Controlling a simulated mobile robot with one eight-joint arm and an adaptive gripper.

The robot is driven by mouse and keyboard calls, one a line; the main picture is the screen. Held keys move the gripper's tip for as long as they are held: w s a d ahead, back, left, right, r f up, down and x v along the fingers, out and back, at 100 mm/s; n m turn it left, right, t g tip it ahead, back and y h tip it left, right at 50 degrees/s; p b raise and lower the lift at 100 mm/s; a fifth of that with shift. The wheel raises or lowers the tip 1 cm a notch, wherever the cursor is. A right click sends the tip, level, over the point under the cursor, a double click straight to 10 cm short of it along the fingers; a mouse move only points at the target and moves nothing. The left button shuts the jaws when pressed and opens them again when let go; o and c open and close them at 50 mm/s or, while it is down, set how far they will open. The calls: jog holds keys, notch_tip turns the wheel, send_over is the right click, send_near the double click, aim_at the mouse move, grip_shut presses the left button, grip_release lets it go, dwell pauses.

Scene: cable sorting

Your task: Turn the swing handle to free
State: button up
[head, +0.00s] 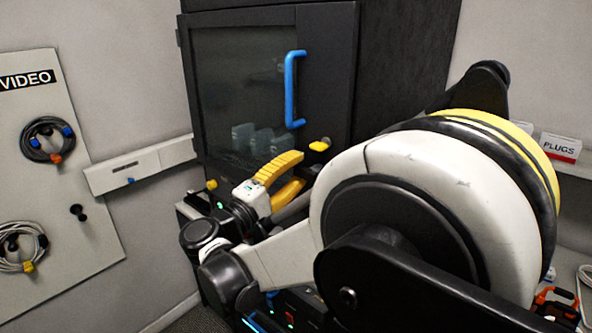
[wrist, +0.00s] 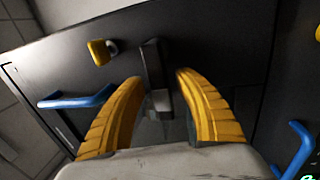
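A dark upright lever, which looks like the swing handle (wrist: 155,72), stands out from a black panel in the wrist view. My gripper (wrist: 159,78) has its two yellow fingers apart, one on each side of this lever, with a visible gap to both. The lever's lower end runs down between the fingers. In the head view my gripper (head: 302,169) reaches toward the lower front of the black cabinet (head: 330,75), fingers spread. I cannot make out the lever there.
A yellow knob (wrist: 97,52) sits left of the lever. Blue handles show at the left (wrist: 75,101) and right (wrist: 299,145) in the wrist view. A blue door handle (head: 290,90) is on the cabinet's glass door. A VIDEO board (head: 85,190) with coiled cables hangs at left.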

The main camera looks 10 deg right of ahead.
jog(key=v, duration=1.2)
